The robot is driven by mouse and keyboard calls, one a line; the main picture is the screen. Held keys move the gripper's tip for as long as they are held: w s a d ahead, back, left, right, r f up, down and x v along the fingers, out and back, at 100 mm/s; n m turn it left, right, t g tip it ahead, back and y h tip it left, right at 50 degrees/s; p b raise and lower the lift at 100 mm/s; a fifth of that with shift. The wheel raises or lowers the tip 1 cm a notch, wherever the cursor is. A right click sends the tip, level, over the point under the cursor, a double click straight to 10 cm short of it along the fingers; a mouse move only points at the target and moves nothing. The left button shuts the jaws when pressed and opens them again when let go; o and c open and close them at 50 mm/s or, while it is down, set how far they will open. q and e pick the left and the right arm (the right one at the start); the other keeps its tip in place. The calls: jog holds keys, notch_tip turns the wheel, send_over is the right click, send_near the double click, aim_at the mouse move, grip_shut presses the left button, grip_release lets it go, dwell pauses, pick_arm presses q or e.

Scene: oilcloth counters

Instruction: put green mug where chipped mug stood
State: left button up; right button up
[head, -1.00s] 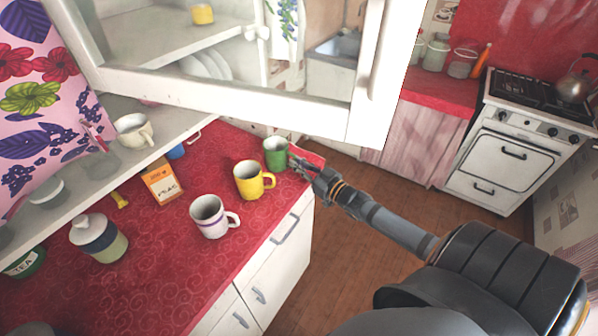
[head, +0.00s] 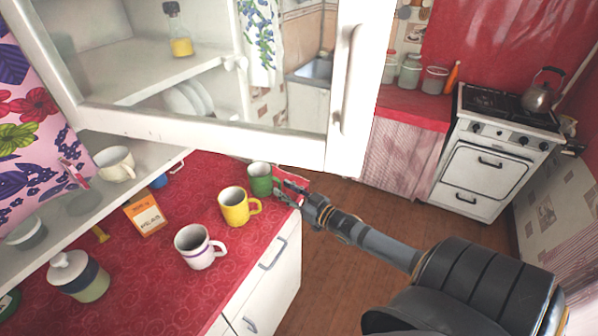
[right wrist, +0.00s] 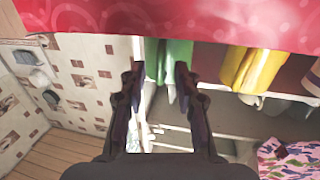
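The green mug (head: 260,179) stands upright on the red counter, near its far right corner. My right gripper (head: 287,190) is at its right side, by the handle. In the right wrist view the green mug (right wrist: 176,55) shows beyond the fingertips, and my right gripper (right wrist: 160,72) has its two fingers apart, one near the mug's edge. I cannot tell if they touch it. A cream mug (head: 115,164) stands on the cabinet shelf at left; no chip can be made out on any mug. My left gripper is not in view.
A yellow mug (head: 236,207) and a white mug with a purple rim (head: 198,247) stand close by on the counter (head: 190,292). An orange box (head: 146,214) and a lidded jar (head: 78,275) are further left. An open white cabinet door (head: 345,90) hangs over the counter's far end.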

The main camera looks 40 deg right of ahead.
pick_arm(q)
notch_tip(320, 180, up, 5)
jog(key=p, duration=0.4)
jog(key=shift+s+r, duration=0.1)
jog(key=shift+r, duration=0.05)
pick_arm(e)
jog(key=s+d, duration=0.2)
jog(key=s, duration=0.8)
jog(key=shift+s, duration=0.3)
jog(key=shift+d, duration=0.15)
